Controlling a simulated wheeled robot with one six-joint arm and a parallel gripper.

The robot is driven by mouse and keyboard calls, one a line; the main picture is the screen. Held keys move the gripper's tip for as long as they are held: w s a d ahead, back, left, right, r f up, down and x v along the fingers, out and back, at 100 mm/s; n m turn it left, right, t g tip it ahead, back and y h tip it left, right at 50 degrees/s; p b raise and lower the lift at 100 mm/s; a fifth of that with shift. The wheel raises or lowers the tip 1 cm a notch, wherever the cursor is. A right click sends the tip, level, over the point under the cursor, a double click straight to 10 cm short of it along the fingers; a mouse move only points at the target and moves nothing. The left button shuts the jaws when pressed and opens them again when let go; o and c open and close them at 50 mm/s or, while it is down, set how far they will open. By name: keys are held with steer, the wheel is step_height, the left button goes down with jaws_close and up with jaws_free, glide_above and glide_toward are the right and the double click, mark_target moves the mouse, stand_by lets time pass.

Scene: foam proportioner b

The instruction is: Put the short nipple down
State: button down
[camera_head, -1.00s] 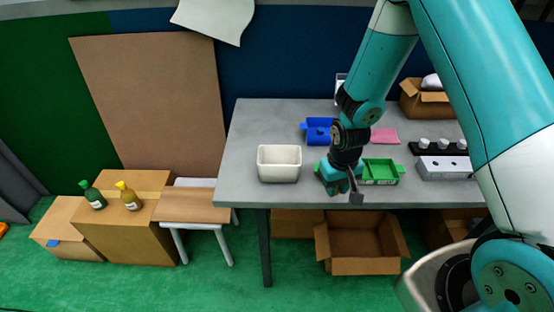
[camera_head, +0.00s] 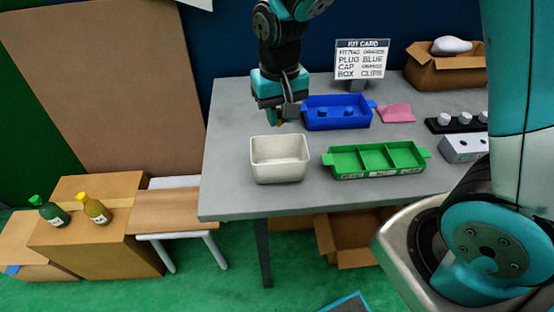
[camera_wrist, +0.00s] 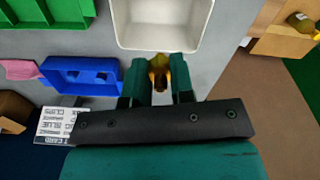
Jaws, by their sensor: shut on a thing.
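The short nipple (camera_wrist: 158,74) looks like a small brass-yellow piece, held between the green fingers of my gripper (camera_wrist: 158,84) in the wrist view. My gripper (camera_head: 280,120) is shut on it, and in the head view only a small yellowish bit shows at the fingertips. The gripper points down over the grey table (camera_head: 228,150), behind the white bin (camera_head: 279,176) and left of the blue tray (camera_head: 338,122). I cannot tell whether the nipple touches the table. Its upper part is hidden by the fingers.
A green tray (camera_head: 376,172) with three compartments lies right of the white bin. A kit card (camera_head: 362,62), a pink cloth (camera_head: 396,113), a cardboard box (camera_head: 445,73) and a grey block with holes (camera_head: 463,149) are farther right. Bare table lies left of the bin.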

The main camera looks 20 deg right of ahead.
step_height(320, 180, down, 14)
steer(key=shift+f, duration=0.15)
stand_by(0.3)
steer(key=shift+f, duration=0.2)
steer(key=c, duration=1)
jaws_free()
steer(key=shift+r, duration=0.1)
step_height(320, 180, up, 12)
steer(key=shift+f, duration=0.1)
steer(key=s+a+r+n+y, duration=0.1)
steer(key=s+r+n, duration=0.1)
steer(key=s+r, duration=0.2)
steer(key=s+a+r+n+y, duration=0.1)
steer(key=s+a+r+n, duration=0.1)
steer(key=s+r, duration=0.3)
steer(key=s+a+r+n+y, duration=0.1)
steer(key=s+r+n+y, duration=0.1)
steer(key=s+r, duration=0.3)
steer(key=shift+s+a+r+n, duration=0.1)
steer(key=shift+s+n, duration=0.3)
steer(key=shift+s, duration=0.75)
steer(key=shift+s+a+n, duration=0.1)
steer(key=shift+s+n, duration=0.3)
steer(key=shift+s, duration=0.75)
